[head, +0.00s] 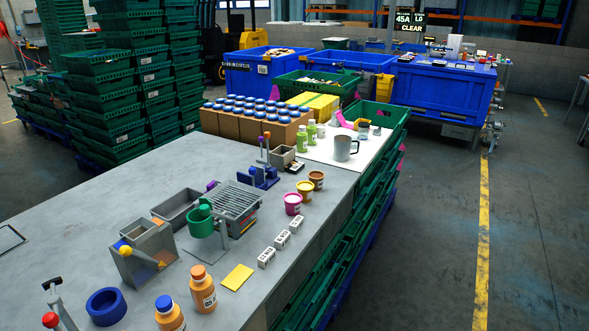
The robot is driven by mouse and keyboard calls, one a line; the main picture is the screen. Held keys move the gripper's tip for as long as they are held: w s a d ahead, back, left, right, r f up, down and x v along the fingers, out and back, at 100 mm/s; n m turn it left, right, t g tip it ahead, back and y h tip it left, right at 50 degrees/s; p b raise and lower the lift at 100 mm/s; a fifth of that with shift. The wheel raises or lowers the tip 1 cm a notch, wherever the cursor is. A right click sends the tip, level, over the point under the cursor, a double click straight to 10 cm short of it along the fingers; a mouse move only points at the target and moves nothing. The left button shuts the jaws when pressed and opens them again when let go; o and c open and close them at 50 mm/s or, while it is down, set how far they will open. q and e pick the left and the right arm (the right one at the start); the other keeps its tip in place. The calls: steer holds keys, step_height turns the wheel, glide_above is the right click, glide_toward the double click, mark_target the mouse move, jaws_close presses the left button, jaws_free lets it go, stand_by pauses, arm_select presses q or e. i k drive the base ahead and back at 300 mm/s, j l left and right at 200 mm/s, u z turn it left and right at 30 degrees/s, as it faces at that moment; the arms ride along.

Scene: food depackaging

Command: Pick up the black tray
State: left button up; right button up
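No tray that is plainly black shows in the head view. The closest match is a dark grey, open rectangular tray (178,212) on the grey table, between a metal box with a yellow knob (146,250) and a slatted metal rack (234,201). Part of its near side is hidden by the metal box. A thin black rectangular outline (11,238) lies at the table's left edge; I cannot tell what it is. Neither of my grippers is in view.
Orange bottles (203,288) and a blue ring (106,306) are at the front. White blocks (281,239) and small jars (293,204) line the right side. The table's left part is mostly clear.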

mark_target(293, 167)
steer(key=i+l+u, duration=0.1)
steer(key=i+l, duration=0.15)
steer(key=l, duration=0.15)
steer(key=i+l+u, duration=0.1)
steer(key=i+l, duration=0.2)
steer(key=i+l+u, duration=0.1)
steer(key=l, duration=0.4)
steer(key=i+l+u, duration=0.15)
steer(key=i+l, duration=0.2)
steer(key=i+l+u, duration=0.1)
steer(key=l, duration=0.45)
steer(key=i+l+u, duration=0.1)
steer(key=i+l, duration=0.2)
steer(key=l, duration=0.15)
steer(key=i+l+u, duration=0.1)
steer(key=l, duration=0.4)
steer(key=i+l+u, duration=0.1)
steer(key=l, duration=0.4)
steer(key=i, duration=0.1)
